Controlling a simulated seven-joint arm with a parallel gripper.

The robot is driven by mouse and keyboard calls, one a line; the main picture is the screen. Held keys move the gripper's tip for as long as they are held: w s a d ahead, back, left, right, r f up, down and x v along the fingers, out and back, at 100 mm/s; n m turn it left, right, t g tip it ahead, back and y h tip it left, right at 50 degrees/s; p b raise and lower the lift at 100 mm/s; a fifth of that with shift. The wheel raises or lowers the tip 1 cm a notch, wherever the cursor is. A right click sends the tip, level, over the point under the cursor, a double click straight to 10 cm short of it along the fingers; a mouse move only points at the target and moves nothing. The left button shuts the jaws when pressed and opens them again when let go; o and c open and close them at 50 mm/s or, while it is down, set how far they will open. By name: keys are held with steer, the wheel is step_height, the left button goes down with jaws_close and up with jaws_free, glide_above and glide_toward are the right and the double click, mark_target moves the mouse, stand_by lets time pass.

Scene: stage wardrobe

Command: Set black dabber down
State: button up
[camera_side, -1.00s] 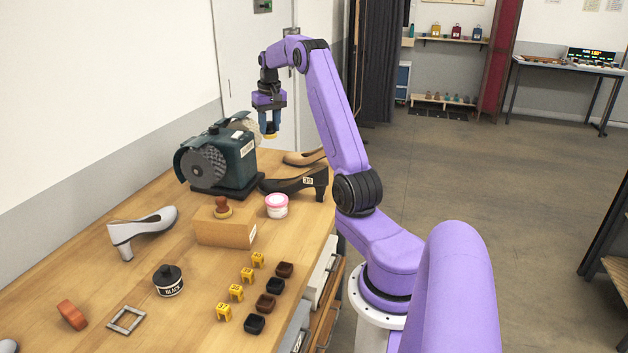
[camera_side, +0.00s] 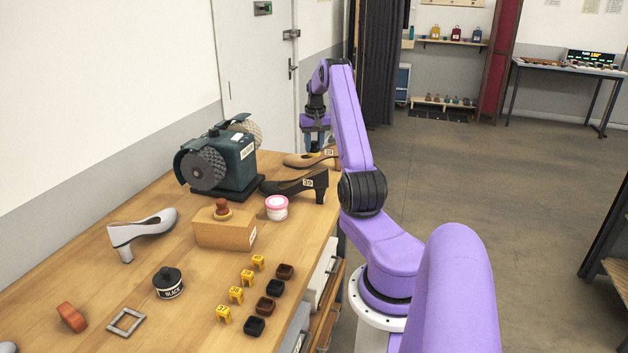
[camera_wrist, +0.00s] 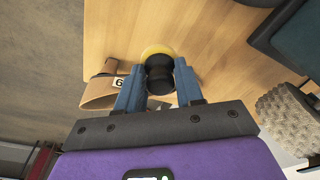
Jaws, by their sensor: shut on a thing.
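The black dabber (camera_wrist: 159,74), with a dark waisted handle and a yellow pad (camera_wrist: 157,50), sits between the two blue fingers of my gripper (camera_wrist: 158,80) in the wrist view. My gripper is shut on its handle. In the side view my gripper (camera_side: 316,146) is at the far end of the bench, by the tan shoe tagged 39 (camera_side: 300,160). The dabber is hard to make out there. I cannot tell whether its pad touches the bench top. In the wrist view the tan shoe (camera_wrist: 100,92) lies just left of the fingers.
The green polishing machine (camera_side: 232,165) stands left of my gripper, with a black shoe (camera_side: 290,184) in front. A brown-handled dabber (camera_side: 222,207) rests on a wooden block (camera_side: 222,233). Bare wood (camera_wrist: 215,35) shows right of the held dabber in the wrist view.

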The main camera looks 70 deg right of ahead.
step_height(320, 180, down, 10)
steer(key=shift+r, duration=0.1)
stand_by(0.4)
steer(key=shift+f, duration=0.2)
steer(key=o, duration=1.1)
